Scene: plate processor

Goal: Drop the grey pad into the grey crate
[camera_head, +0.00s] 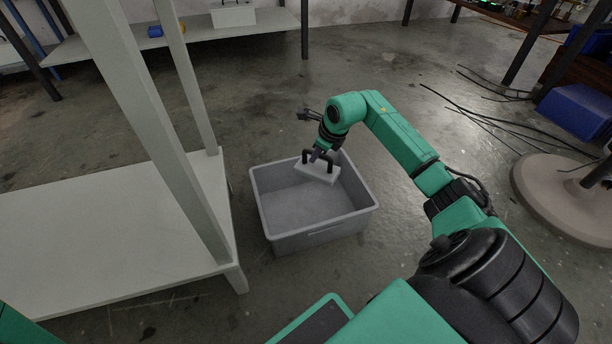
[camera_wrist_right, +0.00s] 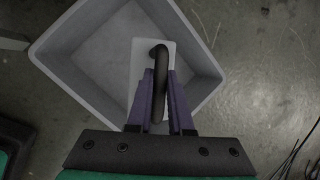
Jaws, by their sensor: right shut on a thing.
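The grey pad (camera_head: 317,171) is a light grey flat block with a black handle. My right gripper (camera_head: 318,155) is shut on the handle and holds the pad over the grey crate (camera_head: 325,232), near its back right side. In the right wrist view the purple fingers of my right gripper (camera_wrist_right: 160,98) close on the black handle, and the pad (camera_wrist_right: 140,64) lies beyond them. The crate (camera_wrist_right: 57,72) is open and looks empty in both views. Whether the pad touches the crate is hard to tell. My left gripper is not in view.
A white shelf (camera_head: 100,230) with upright posts stands left of the crate. A round beige base (camera_head: 565,200) and black cables (camera_head: 490,115) lie to the right. A blue bin (camera_head: 580,112) is at the far right. Floor behind the crate is clear.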

